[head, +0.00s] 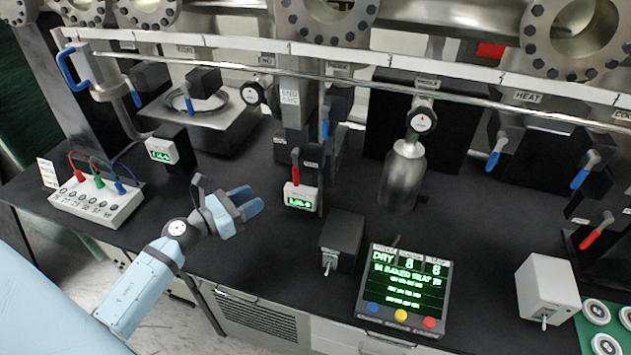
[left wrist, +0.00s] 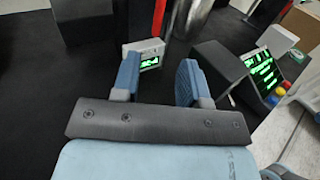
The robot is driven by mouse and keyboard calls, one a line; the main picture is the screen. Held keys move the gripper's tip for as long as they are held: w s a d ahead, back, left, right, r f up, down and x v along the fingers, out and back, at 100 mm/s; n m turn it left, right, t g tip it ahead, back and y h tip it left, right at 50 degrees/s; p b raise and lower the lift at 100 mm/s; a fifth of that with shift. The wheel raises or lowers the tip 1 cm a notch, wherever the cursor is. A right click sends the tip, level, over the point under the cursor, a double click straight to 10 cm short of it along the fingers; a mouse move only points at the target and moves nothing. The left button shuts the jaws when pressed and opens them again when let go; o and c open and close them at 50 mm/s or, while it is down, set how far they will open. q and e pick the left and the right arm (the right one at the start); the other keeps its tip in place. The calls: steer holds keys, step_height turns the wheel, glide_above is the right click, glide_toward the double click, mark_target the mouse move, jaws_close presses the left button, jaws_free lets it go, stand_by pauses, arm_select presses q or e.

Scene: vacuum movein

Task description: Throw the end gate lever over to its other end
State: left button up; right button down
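A column with a plate that seems to read END GATE (head: 290,97) stands at the middle of the bench. A red lever handle (head: 296,165) hangs down low on this column, just above a small green-lit display (head: 300,196). A blue handle (head: 325,130) points down on the column's right side; I cannot tell for sure which handle belongs to the end gate. My left gripper (head: 246,202) is open and empty, left of the display and apart from it. In the left wrist view a red upright part (left wrist: 158,18) and the display (left wrist: 147,56) show beyond the fingers. My right gripper is out of view.
A black box with a toggle (head: 342,242) and a lit panel with coloured buttons (head: 405,285) stand right of my gripper. A steel cylinder (head: 403,180) is farther right. A white socket box with cables (head: 95,200) is at left. Dark bench top around my gripper is clear.

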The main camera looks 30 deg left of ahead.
mark_target(296, 175)
arm_select(q)
steer(key=p+x, duration=0.3)
steer(key=x, duration=0.9)
steer(key=shift+w, duration=0.35)
steer(key=shift+w+d+p, duration=0.2)
steer(key=shift+w+p, duration=0.1)
steer(key=shift+w, duration=0.05)
steer(key=shift+f, duration=0.1)
jaws_close()
